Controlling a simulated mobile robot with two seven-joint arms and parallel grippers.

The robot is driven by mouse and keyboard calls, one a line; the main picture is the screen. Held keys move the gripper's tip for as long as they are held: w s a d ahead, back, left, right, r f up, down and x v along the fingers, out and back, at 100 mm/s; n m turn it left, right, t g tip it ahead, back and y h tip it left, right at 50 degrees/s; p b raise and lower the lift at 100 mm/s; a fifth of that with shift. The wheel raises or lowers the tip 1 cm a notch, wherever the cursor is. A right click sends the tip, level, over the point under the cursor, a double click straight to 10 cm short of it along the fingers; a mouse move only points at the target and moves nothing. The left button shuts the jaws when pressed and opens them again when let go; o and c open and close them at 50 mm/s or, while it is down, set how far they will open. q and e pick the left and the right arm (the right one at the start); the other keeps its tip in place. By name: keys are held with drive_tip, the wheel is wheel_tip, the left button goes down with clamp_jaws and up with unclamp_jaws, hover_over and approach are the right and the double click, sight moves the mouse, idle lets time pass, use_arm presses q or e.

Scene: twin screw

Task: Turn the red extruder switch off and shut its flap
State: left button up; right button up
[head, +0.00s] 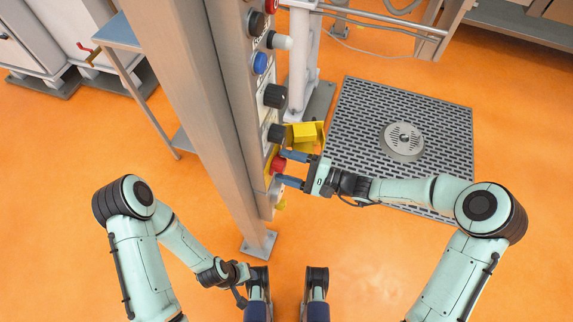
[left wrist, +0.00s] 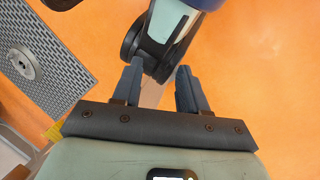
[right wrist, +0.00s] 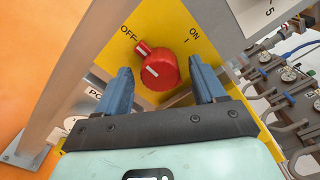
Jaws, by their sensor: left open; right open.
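The red switch (head: 278,164) is on the side of the grey control column. In the right wrist view the red switch (right wrist: 159,70) sits on a yellow plate (right wrist: 180,22) marked OFF and ON, and its raised grip points up-left toward OFF. My right gripper (head: 281,166) is open, with one finger on each side of the switch; contact is not clear. The yellow flap (head: 305,133) stands open, sticking out from the column just above my right gripper. My left gripper (left wrist: 157,72) is open and empty, low near my base.
Several other knobs and buttons line the column above the switch, among them a black knob (head: 275,96) and a blue button (head: 260,63). A dark grated platform (head: 350,110) lies to the right. Orange floor (head: 60,150) is clear at left.

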use_arm(q)
drive_tip(key=shift+s+d+r+g+p, duration=0.2)
drive_tip(key=shift+s+r+p, duration=0.15)
drive_tip(key=shift+s+r, duration=0.15)
drive_tip(key=shift+s+d+r+g+p, duration=0.2)
drive_tip(key=shift+s+r+p, duration=0.1)
drive_tip(key=shift+s+r, duration=0.15)
use_arm(e)
drive_tip(key=v, duration=1.3)
drive_tip(key=shift+a, duration=0.1)
drive_tip(key=s+f+n+g+h, duration=0.3)
drive_tip(key=s+f+h, duration=0.4)
drive_tip(key=s+f, duration=0.6)
drive_tip(key=s+f+n+g+h, duration=0.3)
drive_tip(key=s+f+h, duration=0.3)
drive_tip(key=s+f, duration=0.65)
use_arm(q)
wheel_tip(320, 180, up, 13)
drive_tip(key=p, duration=1.3)
drive_tip(key=shift+w+f+g+p, duration=0.2)
drive_tip(key=shift+g+p, duration=0.1)
use_arm(e)
drive_tip(key=w+r, duration=0.3)
drive_tip(key=r, duration=0.7)
drive_tip(key=shift+r+g+h, duration=0.2)
drive_tip(key=shift+g+h, duration=0.1)
use_arm(q)
drive_tip(key=shift+s, duration=0.1)
